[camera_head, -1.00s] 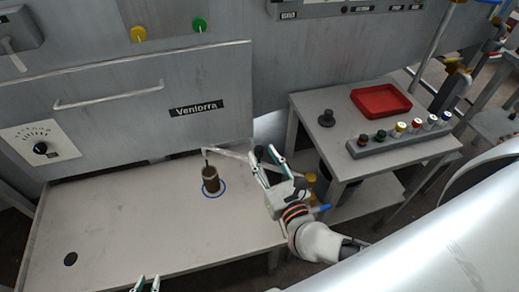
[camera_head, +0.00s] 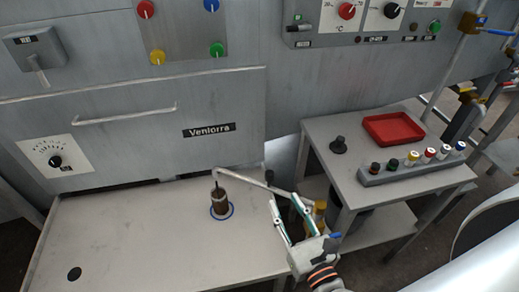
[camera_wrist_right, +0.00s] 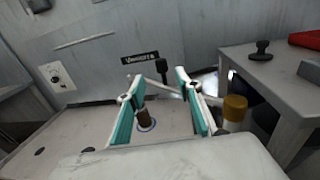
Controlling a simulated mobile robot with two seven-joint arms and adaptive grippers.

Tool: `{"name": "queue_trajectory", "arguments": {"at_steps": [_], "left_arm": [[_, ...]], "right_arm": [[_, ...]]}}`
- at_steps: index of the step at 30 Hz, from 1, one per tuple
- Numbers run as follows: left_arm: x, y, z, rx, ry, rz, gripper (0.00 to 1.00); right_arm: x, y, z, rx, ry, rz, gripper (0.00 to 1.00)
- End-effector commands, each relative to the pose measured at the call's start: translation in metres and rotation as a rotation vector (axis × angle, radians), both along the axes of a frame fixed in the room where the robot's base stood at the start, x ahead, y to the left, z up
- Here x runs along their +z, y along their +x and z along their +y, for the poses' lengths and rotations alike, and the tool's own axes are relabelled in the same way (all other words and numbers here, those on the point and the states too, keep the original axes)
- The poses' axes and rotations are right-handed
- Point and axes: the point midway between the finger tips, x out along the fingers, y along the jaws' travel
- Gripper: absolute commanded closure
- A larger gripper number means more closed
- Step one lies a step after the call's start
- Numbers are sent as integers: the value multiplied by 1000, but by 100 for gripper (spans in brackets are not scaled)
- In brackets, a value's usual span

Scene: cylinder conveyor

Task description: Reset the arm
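My right gripper (camera_head: 284,203) is open and empty, beside the right end of the grey work table (camera_head: 140,235). Its two teal fingers also show spread apart in the right wrist view (camera_wrist_right: 160,78). A brown cylinder (camera_head: 219,203) stands upright inside a blue ring on the table, left of my right gripper and apart from it. The cylinder shows beyond and between the fingers in the right wrist view (camera_wrist_right: 144,116). My left gripper is not in view.
A thin grey bar (camera_head: 255,182) reaches from near the cylinder toward my right gripper. A yellow-capped container (camera_head: 320,207) stands close right of the fingers. A side table (camera_head: 375,195) carries a red tray (camera_head: 392,129) and a rack (camera_head: 415,170) of several coloured caps.

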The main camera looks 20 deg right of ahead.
Motion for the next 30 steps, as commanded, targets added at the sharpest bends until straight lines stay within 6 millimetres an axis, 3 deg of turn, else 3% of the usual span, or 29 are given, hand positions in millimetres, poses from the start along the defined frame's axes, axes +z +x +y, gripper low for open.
{"name": "queue_trajectory", "arguments": {"at_steps": [5,8,11,14,17,20,24,28,29,30], "left_arm": [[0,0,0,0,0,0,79],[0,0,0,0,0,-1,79],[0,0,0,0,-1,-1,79],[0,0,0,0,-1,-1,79],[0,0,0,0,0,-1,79],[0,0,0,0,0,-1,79],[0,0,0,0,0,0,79],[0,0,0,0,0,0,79],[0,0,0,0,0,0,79],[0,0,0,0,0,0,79]], "right_arm": [[2,1,2,6,-32,-11,65],[12,2,12,40,-196,-66,65],[23,2,32,98,-542,-164,65],[19,-2,58,159,-1022,-266,65],[-9,-7,77,231,-1535,-339,65],[-57,-14,80,339,-2049,-381,65],[-134,-31,56,577,-2669,-411,65],[-179,-46,27,795,-2998,-433,65],[-185,-50,22,-812,2957,425,65],[-192,-53,15,-824,2893,414,65]]}}
